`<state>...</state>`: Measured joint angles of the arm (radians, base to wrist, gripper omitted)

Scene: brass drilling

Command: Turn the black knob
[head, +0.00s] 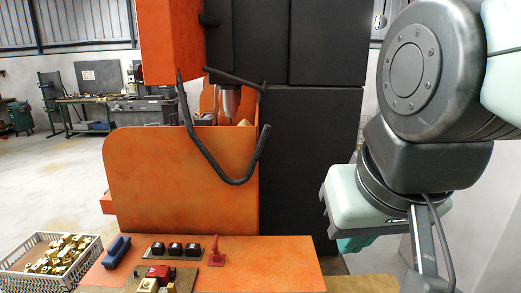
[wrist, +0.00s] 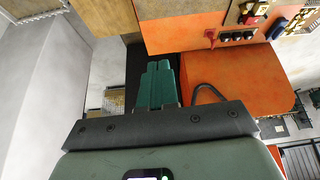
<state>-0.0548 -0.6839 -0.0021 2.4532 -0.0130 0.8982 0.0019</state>
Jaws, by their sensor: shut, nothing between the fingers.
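Three black knobs (head: 175,249) sit in a row on a small plate on the orange ledge of the machine. They also show near the top of the wrist view (wrist: 237,36). I cannot tell which one is the task's knob. My gripper (head: 358,244) is at the right in the head view, beside the machine and well to the right of the knobs. In the wrist view its green fingers (wrist: 158,66) are together and empty, apart from the knobs. The fingertips are partly hidden by the gripper body in the head view.
A red lever (head: 217,252) stands just right of the knobs. A blue block (head: 117,251) lies to their left. A white crate of brass parts (head: 15,262) is at the far left. A bent black hose (head: 226,180) hangs before the orange guard (head: 150,185). The right side of the ledge is clear.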

